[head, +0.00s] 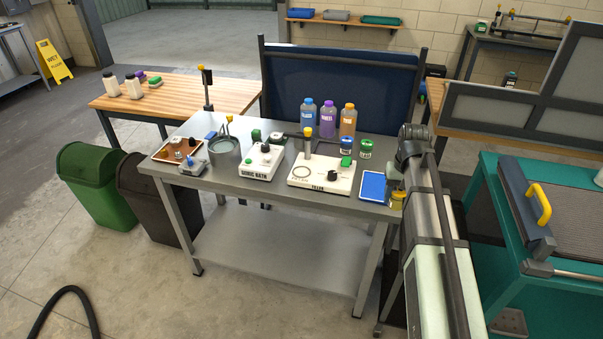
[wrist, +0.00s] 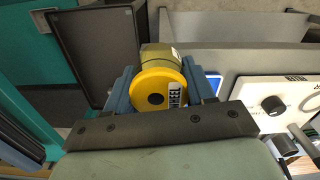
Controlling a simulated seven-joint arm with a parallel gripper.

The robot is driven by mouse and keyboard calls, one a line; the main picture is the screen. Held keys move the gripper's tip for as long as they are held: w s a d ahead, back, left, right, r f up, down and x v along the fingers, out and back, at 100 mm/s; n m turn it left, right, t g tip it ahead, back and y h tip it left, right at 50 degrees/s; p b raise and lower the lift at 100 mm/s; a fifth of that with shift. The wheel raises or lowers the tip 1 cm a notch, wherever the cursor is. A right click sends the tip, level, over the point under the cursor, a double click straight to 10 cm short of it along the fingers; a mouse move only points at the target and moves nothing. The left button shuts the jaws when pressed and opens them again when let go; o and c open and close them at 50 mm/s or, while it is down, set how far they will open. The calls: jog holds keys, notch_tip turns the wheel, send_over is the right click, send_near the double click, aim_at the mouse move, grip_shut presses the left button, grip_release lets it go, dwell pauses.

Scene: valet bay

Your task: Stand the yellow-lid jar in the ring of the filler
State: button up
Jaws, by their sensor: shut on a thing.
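The yellow-lid jar (head: 397,200) is at the right front edge of the steel bench, beside a blue tablet. In the wrist view the jar (wrist: 158,92) sits between the two blue fingers of my gripper (wrist: 161,80), lid facing the camera, with part of a label showing. My gripper is shut on it. Whether the jar's base touches anything is hidden. The ring looks empty. The filler's knob side (wrist: 252,92) shows at the right of the wrist view.
The blue tablet (head: 373,186) lies between filler and jar. Green-lid (head: 366,148) and blue-lid (head: 346,143) jars stand behind the filler, near three bottles (head: 328,116). The filler's upright post (head: 307,146) rises behind the ring. The sonic bath (head: 259,164) is left of it.

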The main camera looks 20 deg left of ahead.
jog(key=s, duration=0.3)
jog(key=shift+d, duration=0.25)
jog(key=w+a+r+n, duration=0.2)
jog(key=w+a+n, duration=0.25)
jog(key=a, duration=0.65)
jog(key=w+a+r+n, duration=0.3)
jog(key=w+a+n, duration=0.15)
jog(key=a, duration=0.55)
jog(key=w+a+r+n, duration=0.2)
jog(key=w+a+n, duration=0.3)
jog(key=a, duration=0.6)
jog(key=shift+s+a+f+n, duration=0.15)
jog(key=shift+f+n, duration=0.5)
jog(key=shift+f, duration=0.9)
jog(key=shift+a+f+n, duration=0.15)
jog(key=shift+f+n, duration=0.55)
jog(key=shift+f, duration=0.8)
jog(key=shift+s+a+f+n, duration=0.15)
jog(key=shift+f+n, duration=0.5)
jog(key=shift+f, duration=0.9)
jog(key=shift+f, duration=0.1)
jog(key=o, duration=1)
